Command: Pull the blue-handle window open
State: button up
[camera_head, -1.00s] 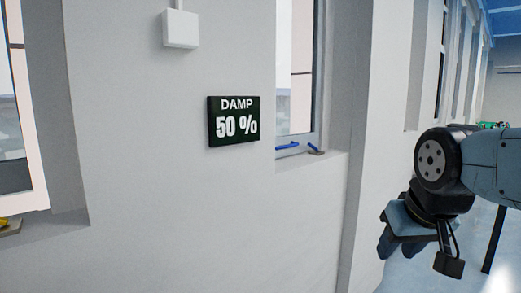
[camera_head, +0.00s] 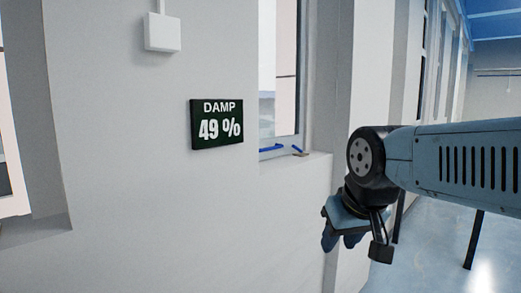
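The window (camera_head: 286,75) stands in a recess right of the damp sign, only partly in view. Its blue handle (camera_head: 271,149) is at the bottom of the frame, near the sill. A second small blue piece (camera_head: 297,149) lies beside it at the sill. I cannot tell from this view how far the window stands open. My gripper (camera_head: 345,240) hangs in front of the wall, below and to the right of the handle, apart from it. It points downward. Its fingertips are dark and small, so its opening is unclear.
A black sign (camera_head: 216,124) on the wall reads "DAMP 49 %". A white box (camera_head: 162,33) with a conduit is above it. Another window recess (camera_head: 25,200) is at the left edge. Open floor (camera_head: 440,235) lies at the right, with dark posts standing there.

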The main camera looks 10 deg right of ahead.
aim_at(272, 148)
jog(key=u, duration=0.05)
jog(key=i, duration=0.95)
jog(key=z, duration=0.1)
